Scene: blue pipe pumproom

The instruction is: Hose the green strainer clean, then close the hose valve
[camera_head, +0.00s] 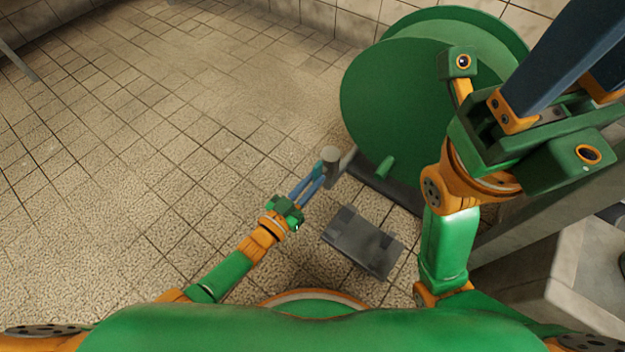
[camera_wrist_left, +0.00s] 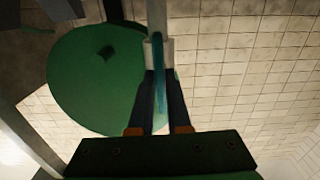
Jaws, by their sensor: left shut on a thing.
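A teal lever (camera_head: 318,168) stands at a grey upright post (camera_head: 331,158) near the middle of the head view. My left gripper (camera_head: 313,181) is at this lever with its blue fingers shut on it. In the left wrist view the lever (camera_wrist_left: 160,75) runs lengthwise between the two fingers, in front of the pipe with a pale collar (camera_wrist_left: 150,52). My right gripper (camera_head: 588,78) is large at the upper right, close to the head camera. Its fingertips run out of the picture, so its opening cannot be judged. I cannot make out the green strainer or a hose.
A large green reel (camera_head: 400,105) stands just behind and right of the post. It also fills the left of the left wrist view (camera_wrist_left: 85,80). A dark grey slab (camera_head: 362,243) lies low near my front. A pale block (camera_head: 575,270) is at the right. The tiled floor (camera_head: 130,130) at left is clear.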

